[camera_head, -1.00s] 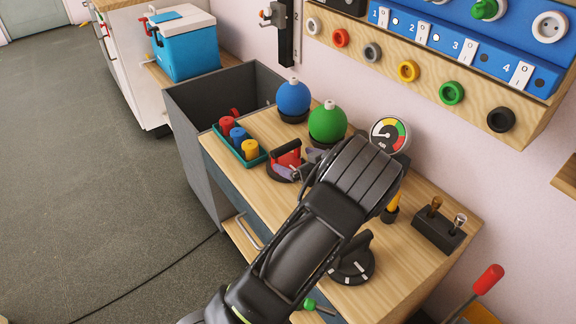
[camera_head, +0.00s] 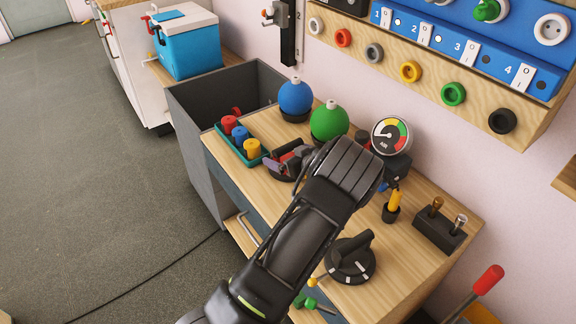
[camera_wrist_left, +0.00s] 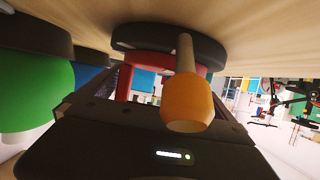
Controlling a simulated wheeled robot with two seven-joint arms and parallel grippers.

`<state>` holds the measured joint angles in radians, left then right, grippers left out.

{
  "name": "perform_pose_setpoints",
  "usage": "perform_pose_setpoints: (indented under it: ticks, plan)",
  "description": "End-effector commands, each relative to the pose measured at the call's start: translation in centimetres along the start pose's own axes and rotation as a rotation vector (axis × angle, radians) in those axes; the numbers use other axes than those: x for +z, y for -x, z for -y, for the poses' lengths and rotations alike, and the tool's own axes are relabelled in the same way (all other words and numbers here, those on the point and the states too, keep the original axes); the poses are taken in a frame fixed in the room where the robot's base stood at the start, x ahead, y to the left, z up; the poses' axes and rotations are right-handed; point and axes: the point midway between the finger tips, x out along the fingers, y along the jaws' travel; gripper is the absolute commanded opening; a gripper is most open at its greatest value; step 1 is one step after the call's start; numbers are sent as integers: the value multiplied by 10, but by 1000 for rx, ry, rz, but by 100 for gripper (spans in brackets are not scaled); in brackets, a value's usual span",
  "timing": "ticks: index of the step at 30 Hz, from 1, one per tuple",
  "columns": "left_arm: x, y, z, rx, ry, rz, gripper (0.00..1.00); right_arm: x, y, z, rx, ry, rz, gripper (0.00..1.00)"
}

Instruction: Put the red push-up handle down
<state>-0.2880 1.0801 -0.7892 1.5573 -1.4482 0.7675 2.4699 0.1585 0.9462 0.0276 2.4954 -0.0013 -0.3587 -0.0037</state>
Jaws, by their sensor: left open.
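The red push-up handle has a black round base (camera_head: 280,176) that rests on the wooden table, beside the tray of coloured cylinders. My left gripper (camera_head: 287,160) is open at the handle, and its fingers and wrist hide much of the red grip in the head view. In the left wrist view, the table is at the top. The handle's black base (camera_wrist_left: 150,36) lies against it and part of the red grip (camera_wrist_left: 160,66) shows just beyond the gripper body. An orange rounded piece (camera_wrist_left: 187,105) covers part of the handle there. My right gripper is not in view.
A teal tray (camera_head: 246,164) with red, blue and yellow cylinders is to the left. The blue ball (camera_head: 294,98), green ball (camera_head: 328,122) and gauge (camera_head: 390,135) stand behind. A black dial (camera_head: 350,262) and a socket block (camera_head: 438,231) are on the right.

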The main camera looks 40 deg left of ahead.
Motion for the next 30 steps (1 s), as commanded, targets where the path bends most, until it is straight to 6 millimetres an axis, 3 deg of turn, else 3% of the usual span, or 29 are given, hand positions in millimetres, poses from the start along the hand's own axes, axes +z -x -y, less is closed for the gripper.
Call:
perform_pose_setpoints:
  ticks: [4,21,30]
  plan:
    - [1,-11,0,1,0,1,100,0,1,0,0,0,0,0]
    - [0,-11,0,1,0,1,100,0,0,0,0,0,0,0]
    - [0,-11,0,1,0,1,76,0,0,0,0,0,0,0]
